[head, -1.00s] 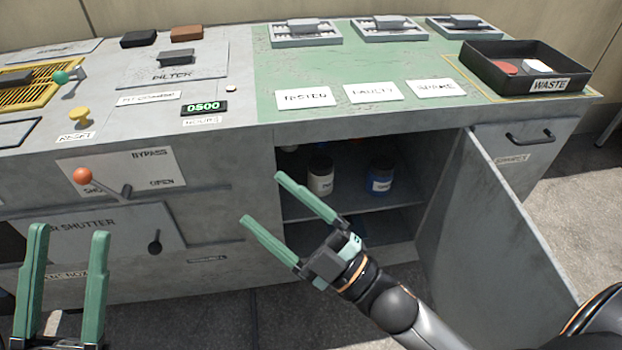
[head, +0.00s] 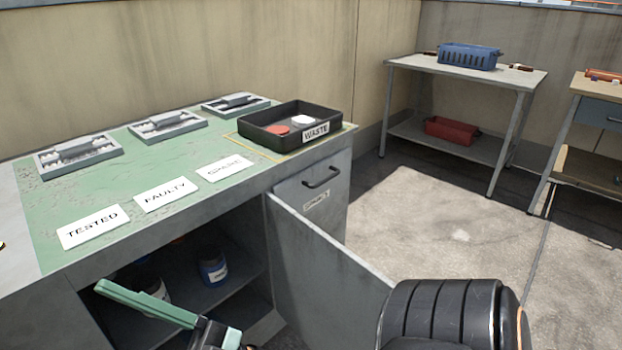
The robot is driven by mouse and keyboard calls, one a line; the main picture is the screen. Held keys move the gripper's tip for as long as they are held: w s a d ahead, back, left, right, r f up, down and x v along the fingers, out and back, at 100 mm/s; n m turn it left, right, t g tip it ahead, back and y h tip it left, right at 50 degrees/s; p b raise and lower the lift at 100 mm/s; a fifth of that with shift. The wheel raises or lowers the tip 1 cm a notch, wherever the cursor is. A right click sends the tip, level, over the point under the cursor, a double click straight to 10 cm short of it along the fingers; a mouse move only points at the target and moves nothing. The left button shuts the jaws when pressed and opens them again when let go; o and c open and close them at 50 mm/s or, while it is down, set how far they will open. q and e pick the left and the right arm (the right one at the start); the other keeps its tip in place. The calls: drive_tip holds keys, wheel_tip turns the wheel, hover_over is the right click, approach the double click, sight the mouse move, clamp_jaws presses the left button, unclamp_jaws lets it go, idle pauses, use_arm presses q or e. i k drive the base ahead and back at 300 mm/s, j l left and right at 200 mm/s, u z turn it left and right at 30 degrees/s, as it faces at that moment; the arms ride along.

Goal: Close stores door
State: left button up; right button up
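The stores door (head: 325,262) is a grey panel standing wide open. It is hinged at the right side of the cabinet opening and swings out toward me. My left gripper is out of view.
The bench top holds a black waste tray (head: 335,118), label cards (head: 165,195) and grey trays (head: 78,155). A closed drawer (head: 318,206) with a handle is right of the opening. Open floor (head: 450,225) lies right of the door; a table (head: 410,66) stands behind.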

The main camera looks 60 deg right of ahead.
sight(329, 297)
drive_tip(key=k+l, duration=0.15)
drive_tip(key=k, duration=0.15)
drive_tip(key=k+l, duration=0.15)
drive_tip(key=k, duration=0.15)
drive_tip(key=k+l, duration=0.55)
drive_tip(key=l, duration=1.05)
drive_tip(key=i+l, duration=0.15)
drive_tip(key=l, duration=0.15)
drive_tip(key=i+l, duration=0.15)
drive_tip(key=k+u, duration=0.15)
drive_tip(key=k, duration=0.4)
